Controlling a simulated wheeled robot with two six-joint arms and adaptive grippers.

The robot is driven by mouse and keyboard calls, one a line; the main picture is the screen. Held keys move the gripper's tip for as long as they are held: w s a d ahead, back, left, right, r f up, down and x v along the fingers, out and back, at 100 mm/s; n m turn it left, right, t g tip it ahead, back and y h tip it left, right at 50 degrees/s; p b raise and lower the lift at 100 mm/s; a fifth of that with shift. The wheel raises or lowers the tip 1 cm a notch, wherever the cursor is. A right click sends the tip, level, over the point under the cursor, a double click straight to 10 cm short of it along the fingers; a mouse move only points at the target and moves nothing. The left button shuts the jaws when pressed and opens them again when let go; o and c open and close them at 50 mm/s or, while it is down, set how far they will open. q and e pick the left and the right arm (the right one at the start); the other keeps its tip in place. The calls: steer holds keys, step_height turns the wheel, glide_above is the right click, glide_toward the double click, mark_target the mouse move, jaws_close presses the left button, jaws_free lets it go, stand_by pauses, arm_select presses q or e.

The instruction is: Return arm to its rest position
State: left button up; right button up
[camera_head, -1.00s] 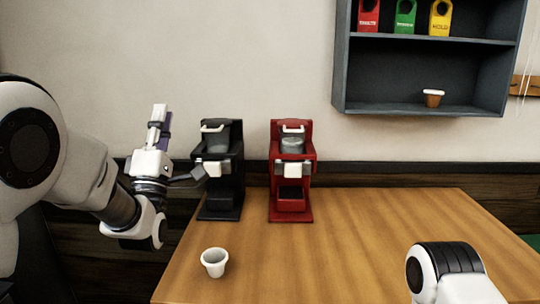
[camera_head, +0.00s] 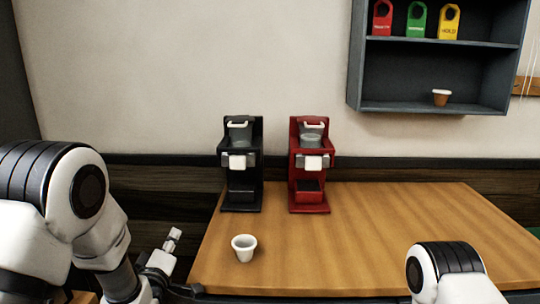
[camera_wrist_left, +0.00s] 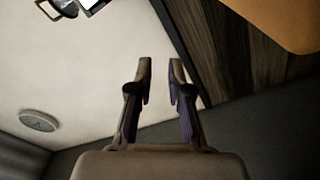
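My left gripper (camera_head: 174,236) is low at the left in the head view, beside the table's left edge and apart from the cup and brewers. In the left wrist view its two fingers (camera_wrist_left: 160,70) stand apart with nothing between them. My right arm shows only partly at the lower right of the head view; its gripper is out of view. A black brewer (camera_head: 240,165) and a red brewer (camera_head: 310,165) stand side by side at the back of the table. A white cup (camera_head: 244,248) stands upright near the table's front left.
The wooden table (camera_head: 390,240) is clear to the right of the cup. A dark wall shelf (camera_head: 435,107) holds a small brown cup (camera_head: 440,97) and red (camera_head: 382,18), green (camera_head: 417,20) and yellow (camera_head: 449,22) tags.

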arm_select(q)
steer(key=s+a+f+m+g, duration=0.1)
steer(key=s+f+m+g, duration=0.15)
steer(key=s+f, duration=0.5)
steer(key=s+f+m+g, duration=0.2)
steer(key=s+f+g, duration=0.2)
steer(key=f, duration=0.6)
steer(key=s+a+f+m+g, duration=0.1)
steer(key=s+f+m+g, duration=0.1)
steer(key=s+f+g, duration=0.5)
steer(key=s+f+m+g, duration=0.2)
steer(key=s+f, duration=0.2)
steer(key=s, duration=0.4)
steer(key=s+f+m+g+b, duration=0.1)
steer(key=s+f, duration=0.3)
steer(key=s, duration=0.3)
steer(key=s+f+m+g, duration=0.2)
steer(key=s+f, duration=0.2)
steer(key=s, duration=0.4)
step_height(320, 180, down, 9)
steer(key=w+b, duration=0.1)
steer(key=b, duration=0.8)
step_height(320, 180, up, 15)
steer(key=p, duration=1.4)
steer(key=shift+d, duration=0.2)
steer(key=shift+f, duration=0.1)
